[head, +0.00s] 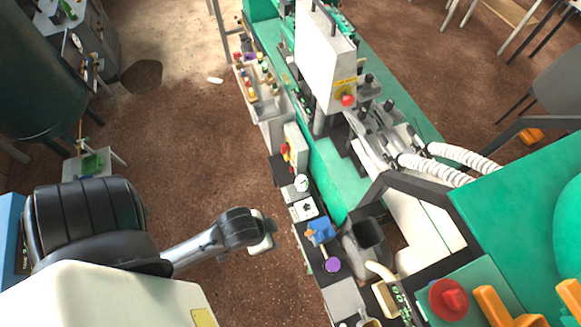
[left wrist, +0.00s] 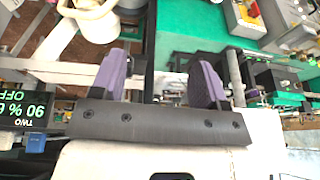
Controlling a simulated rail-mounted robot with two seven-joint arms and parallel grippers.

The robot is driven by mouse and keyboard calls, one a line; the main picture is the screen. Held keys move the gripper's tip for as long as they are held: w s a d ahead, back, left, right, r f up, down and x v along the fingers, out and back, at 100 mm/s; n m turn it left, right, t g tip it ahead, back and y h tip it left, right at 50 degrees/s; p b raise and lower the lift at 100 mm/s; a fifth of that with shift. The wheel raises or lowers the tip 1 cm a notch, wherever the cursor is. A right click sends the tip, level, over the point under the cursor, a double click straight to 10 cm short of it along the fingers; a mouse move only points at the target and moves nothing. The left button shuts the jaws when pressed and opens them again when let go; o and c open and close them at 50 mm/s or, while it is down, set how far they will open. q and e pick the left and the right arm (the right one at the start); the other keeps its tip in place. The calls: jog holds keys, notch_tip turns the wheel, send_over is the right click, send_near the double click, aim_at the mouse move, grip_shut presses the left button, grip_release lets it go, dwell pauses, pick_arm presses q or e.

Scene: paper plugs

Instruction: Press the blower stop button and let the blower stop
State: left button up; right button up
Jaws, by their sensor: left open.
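Several red buttons show in the head view, and I cannot tell by label which one stops the blower. A large red button (head: 448,299) sits on a green panel at the lower right. A smaller red button (head: 347,100) is on the white box of the machine. A red and yellow control (head: 285,150) is on a grey box at the bench's near edge. My left arm ends beside the bench, its fingers not clear there. In the left wrist view my left gripper (left wrist: 160,80) is open and empty, with purple fingers apart. My right gripper is not seen.
The green machine bench (head: 340,180) runs along the right. White corrugated hoses (head: 435,168) lie over it. A blue item (head: 320,232) and a purple disc (head: 333,265) are near its edge. A lit display (left wrist: 25,108) shows in the left wrist view.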

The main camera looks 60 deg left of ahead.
pick_arm(q)
jog(key=shift+d, duration=0.2)
jog(key=shift+c, duration=0.5)
jog(key=shift+a, duration=0.2)
grip_shut()
jog(key=shift+d, duration=0.2)
dwell(0.5)
jog(key=shift+a, duration=0.15)
